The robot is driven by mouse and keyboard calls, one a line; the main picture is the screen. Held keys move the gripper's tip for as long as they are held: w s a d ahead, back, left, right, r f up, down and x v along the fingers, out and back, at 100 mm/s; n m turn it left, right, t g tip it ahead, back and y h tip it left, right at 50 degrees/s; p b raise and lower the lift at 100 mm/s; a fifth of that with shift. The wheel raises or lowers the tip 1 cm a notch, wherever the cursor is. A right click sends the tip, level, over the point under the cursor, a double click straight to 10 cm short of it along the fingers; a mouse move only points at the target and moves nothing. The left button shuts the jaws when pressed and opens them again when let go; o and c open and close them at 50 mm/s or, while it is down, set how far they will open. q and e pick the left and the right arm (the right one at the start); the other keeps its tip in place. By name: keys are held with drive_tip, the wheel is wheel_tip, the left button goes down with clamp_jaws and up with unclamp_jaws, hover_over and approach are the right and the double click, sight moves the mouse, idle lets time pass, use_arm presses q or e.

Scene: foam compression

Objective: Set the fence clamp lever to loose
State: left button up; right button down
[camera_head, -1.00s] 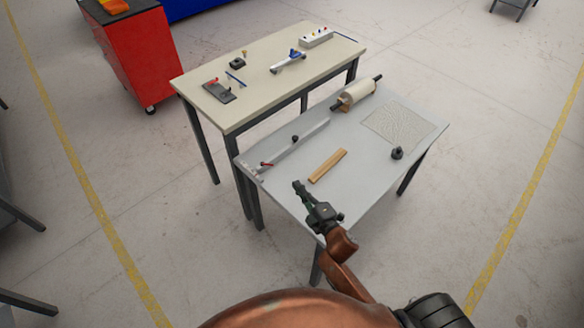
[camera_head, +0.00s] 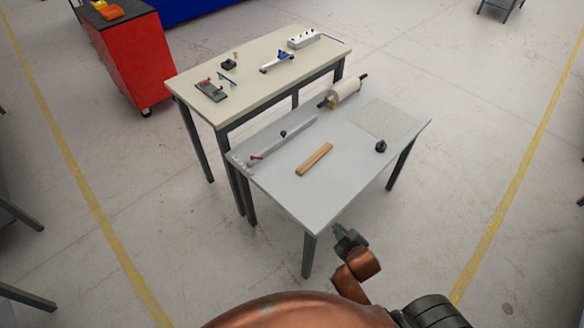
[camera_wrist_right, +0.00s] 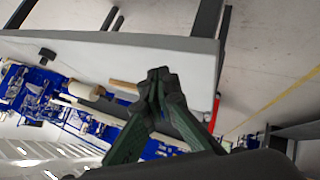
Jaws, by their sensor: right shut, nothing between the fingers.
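The fence (camera_head: 284,141) is a long grey bar along the left side of the grey table. Its clamp lever (camera_head: 257,157) is small and red, at the bar's near left end; its exact setting is too small to tell. A dark knob (camera_head: 283,134) stands on the bar. My right gripper (camera_head: 343,232) is off the table's near edge, well apart from the lever. In the right wrist view the right gripper (camera_wrist_right: 158,75) is shut and empty, with the table edge behind it. My left gripper is not in view.
The grey table (camera_head: 300,213) also bears a wooden strip (camera_head: 314,159), a roll (camera_head: 344,91), a thin sheet (camera_head: 386,118) and a black knobbed weight (camera_head: 381,146). A beige table (camera_head: 256,97) with small tools adjoins behind. A red cabinet (camera_head: 137,60) stands at back left.

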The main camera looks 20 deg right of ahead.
drive_tip(key=s+a+f+m+g+y+b, duration=0.15)
drive_tip(key=s+f+m+g, duration=0.35)
drive_tip(key=s+f, duration=0.8)
drive_tip(key=s+a+f+g+b, duration=0.15)
drive_tip(key=s+f, duration=0.25)
drive_tip(key=f, duration=0.7)
drive_tip(key=s+f+n+g+b, duration=0.15)
drive_tip(key=s+f, duration=0.35)
drive_tip(key=f, duration=0.7)
drive_tip(key=s+a+f+m+b, duration=0.15)
drive_tip(key=s+f, duration=0.25)
drive_tip(key=f, duration=0.7)
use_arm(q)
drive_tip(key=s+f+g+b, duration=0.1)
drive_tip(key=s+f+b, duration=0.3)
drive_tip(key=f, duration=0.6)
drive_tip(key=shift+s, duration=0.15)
use_arm(e)
drive_tip(key=s+d+f+n+g, duration=0.1)
drive_tip(key=s+f, duration=1.1)
drive_tip(key=s, duration=0.5)
drive_tip(key=shift+f+y, duration=0.4)
drive_tip(key=shift+y, duration=0.05)
drive_tip(key=shift+d, duration=0.1)
